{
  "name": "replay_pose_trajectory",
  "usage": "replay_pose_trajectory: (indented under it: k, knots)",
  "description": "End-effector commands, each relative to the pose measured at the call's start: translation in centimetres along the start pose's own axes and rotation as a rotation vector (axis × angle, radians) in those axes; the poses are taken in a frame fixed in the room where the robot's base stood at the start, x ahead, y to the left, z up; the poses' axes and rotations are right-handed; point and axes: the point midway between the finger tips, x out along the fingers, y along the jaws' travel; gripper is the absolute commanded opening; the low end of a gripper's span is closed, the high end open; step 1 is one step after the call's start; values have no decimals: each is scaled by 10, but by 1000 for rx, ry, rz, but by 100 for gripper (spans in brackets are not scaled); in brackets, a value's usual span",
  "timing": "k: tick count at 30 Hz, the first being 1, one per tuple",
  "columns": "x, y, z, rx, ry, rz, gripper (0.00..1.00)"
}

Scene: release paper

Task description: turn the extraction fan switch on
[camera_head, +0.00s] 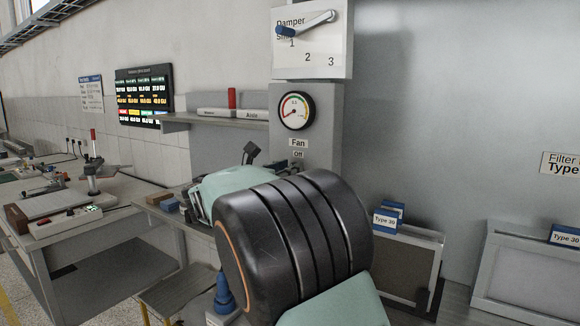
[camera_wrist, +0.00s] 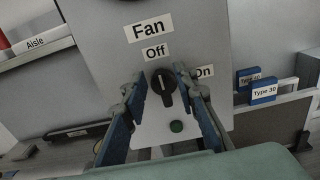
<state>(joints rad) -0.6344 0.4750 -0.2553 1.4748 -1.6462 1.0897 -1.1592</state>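The extraction fan switch is a black rotary knob (camera_wrist: 162,87) on a grey panel, seen in the wrist view. Its white mark stands nearly upright, toward the "Off" label (camera_wrist: 155,53); the "On" label (camera_wrist: 204,71) is to its upper right. The "Fan" label (camera_wrist: 148,31) sits above. My gripper (camera_wrist: 158,105) is open, with one blue-padded finger on each side of the knob; I cannot tell whether either touches it. In the head view my arm hides the knob, while the "Fan" label (camera_head: 298,143) and a dark part of my gripper (camera_head: 250,153) show.
A green button (camera_wrist: 176,126) sits below the knob. A round gauge (camera_head: 295,111) and a damper lever (camera_head: 306,25) are above the switch. A shelf (camera_head: 215,119) juts out at left. Framed filters marked "Type 30" (camera_head: 408,262) stand at right.

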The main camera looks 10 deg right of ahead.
Motion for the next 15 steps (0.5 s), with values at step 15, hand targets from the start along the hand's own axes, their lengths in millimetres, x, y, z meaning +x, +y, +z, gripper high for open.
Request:
replay_pose_trajectory:
  k: [15]
  knots:
    - [11, 0, 0, 1, 0, -1, 17]
